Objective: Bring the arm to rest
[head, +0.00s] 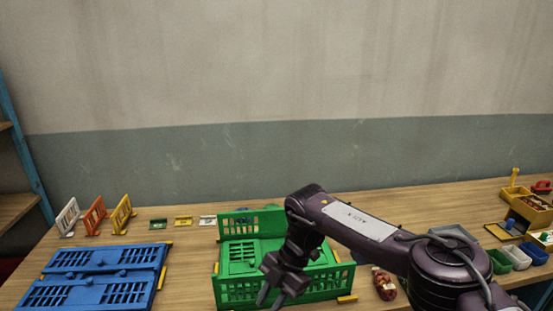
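My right arm, dark purple, reaches in from the right side of the head view and bends down over the green crate (222,291). My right gripper (270,297) hangs in front of the crate's near side, pointing down and to the left. Its two grey fingers are apart, with nothing seen between them. Its fingertips are close to the picture's lower edge. Part of the crate is hidden behind the arm. My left gripper is not in view.
Folded blue crates (100,262) lie at the left of the wooden table (190,262). White, orange and yellow racks (95,215) stand behind them. A red-brown sack (384,284) lies beside my arm. Small bins (517,257) and trays crowd the right. A blue shelf frame (25,150) stands far left.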

